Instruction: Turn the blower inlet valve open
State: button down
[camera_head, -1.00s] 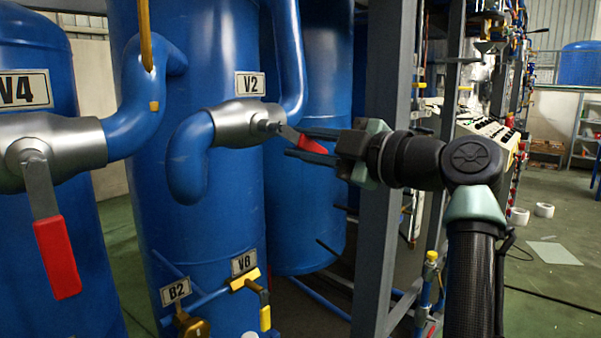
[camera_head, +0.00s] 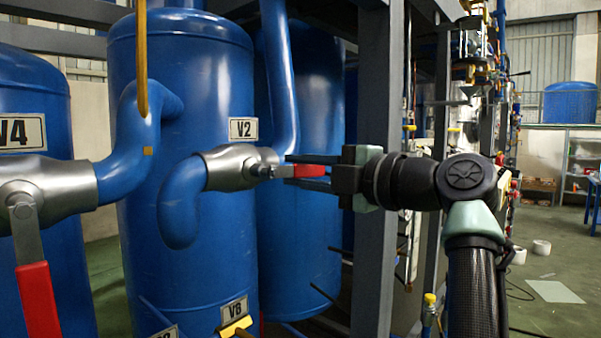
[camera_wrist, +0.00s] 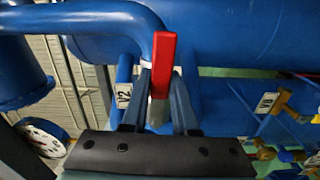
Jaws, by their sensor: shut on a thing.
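The valve labelled V2 has a silver body (camera_head: 232,167) and a lever with a red grip (camera_head: 312,170). The lever points right, about level, in the head view. My gripper (camera_head: 292,170) comes from the right and is shut on the red grip, one finger above it and one below. In the wrist view the red grip (camera_wrist: 163,60) stands upright between the two fingers (camera_wrist: 161,88). The fingers hide part of the lever. The V2 plate (camera_head: 243,129) is above the valve. No plate naming the blower inlet can be read.
Valve V4 (camera_head: 50,188) at the left has a red handle (camera_head: 38,300) hanging down. Blue tanks stand behind. A grey steel post (camera_head: 378,245) stands close by my wrist. Floor at the right is mostly clear.

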jog(key=c, duration=0.7)
grip_release()
jog(key=b+v, duration=0.2)
jog(key=v, duration=1.1)
jog(key=shift+s+a, duration=0.1)
